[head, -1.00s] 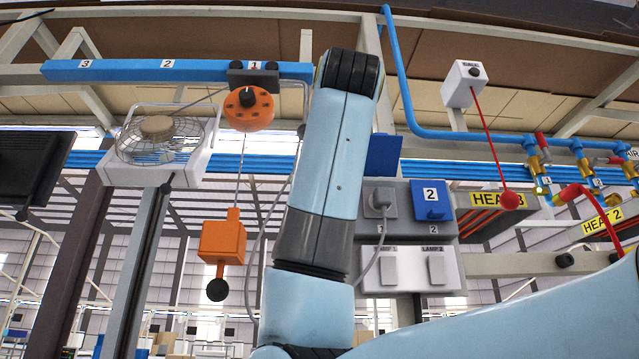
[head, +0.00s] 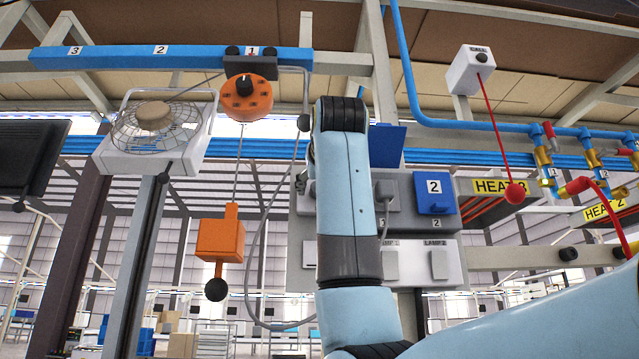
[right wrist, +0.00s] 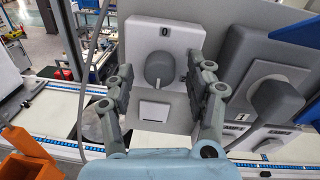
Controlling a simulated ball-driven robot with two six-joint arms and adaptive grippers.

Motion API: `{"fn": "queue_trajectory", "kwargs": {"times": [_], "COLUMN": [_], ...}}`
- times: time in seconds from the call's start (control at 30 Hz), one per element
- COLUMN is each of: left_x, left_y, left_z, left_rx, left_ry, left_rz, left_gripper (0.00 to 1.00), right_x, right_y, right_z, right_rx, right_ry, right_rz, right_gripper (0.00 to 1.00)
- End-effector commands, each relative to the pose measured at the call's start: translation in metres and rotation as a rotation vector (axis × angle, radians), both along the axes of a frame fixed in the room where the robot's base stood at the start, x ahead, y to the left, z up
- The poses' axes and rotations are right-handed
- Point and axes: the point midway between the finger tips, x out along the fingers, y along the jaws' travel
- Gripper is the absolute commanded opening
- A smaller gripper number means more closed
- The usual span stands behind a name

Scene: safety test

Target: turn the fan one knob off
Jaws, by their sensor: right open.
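A round grey knob (right wrist: 160,68) sits on a white plate (right wrist: 143,35) with a "0" label above it in the right wrist view. A small white tag below it is too blurred to read. My right gripper (right wrist: 164,77) is open, with one finger on each side of the knob. I cannot tell whether either finger touches it. In the head view my right arm covers the knob and most of the gripper. The fan (head: 158,130) with its wire cage is at the left of the head view. My left gripper is not in view.
A grey panel (head: 405,190) with a plug, a blue switch (head: 434,194) and lamp switches stands beside my right arm. An orange hoist control box (head: 220,240) and orange dial (head: 247,97) hang to the left. A red cord (head: 497,140) hangs at the right.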

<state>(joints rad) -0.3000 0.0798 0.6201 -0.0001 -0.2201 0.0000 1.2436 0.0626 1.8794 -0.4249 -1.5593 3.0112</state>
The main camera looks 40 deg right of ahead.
Motion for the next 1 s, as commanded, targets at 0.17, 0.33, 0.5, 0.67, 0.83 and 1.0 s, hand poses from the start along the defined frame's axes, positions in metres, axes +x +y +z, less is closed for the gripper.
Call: {"fn": "queue_trajectory", "kwargs": {"times": [0.17, 0.33, 0.5, 0.67, 0.83, 1.0], "left_x": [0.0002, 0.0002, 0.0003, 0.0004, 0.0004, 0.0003], "left_y": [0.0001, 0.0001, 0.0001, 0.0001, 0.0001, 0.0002], "left_z": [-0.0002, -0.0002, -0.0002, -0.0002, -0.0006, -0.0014], "left_rx": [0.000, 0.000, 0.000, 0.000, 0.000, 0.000], "left_ry": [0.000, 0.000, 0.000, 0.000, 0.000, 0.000], "left_rz": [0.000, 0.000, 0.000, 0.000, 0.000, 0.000], "left_gripper": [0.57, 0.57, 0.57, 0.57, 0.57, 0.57], "right_x": [-0.0001, -0.0003, -0.0003, -0.0004, -0.0004, -0.0005], "right_y": [0.0002, 0.0003, 0.0003, 0.0003, 0.0003, 0.0003], "right_z": [-0.0002, -0.0001, 0.0000, 0.0001, 0.0002, 0.0004], "right_rx": [0.000, 0.000, 0.000, -0.005, -0.039, -0.118], "right_ry": [0.000, 0.000, 0.000, 0.004, 0.024, 0.072], "right_rz": [0.000, 0.000, 0.000, 0.000, 0.000, 0.000], "right_gripper": [0.45, 0.22, 0.00, 0.00, 0.00, 0.00]}}
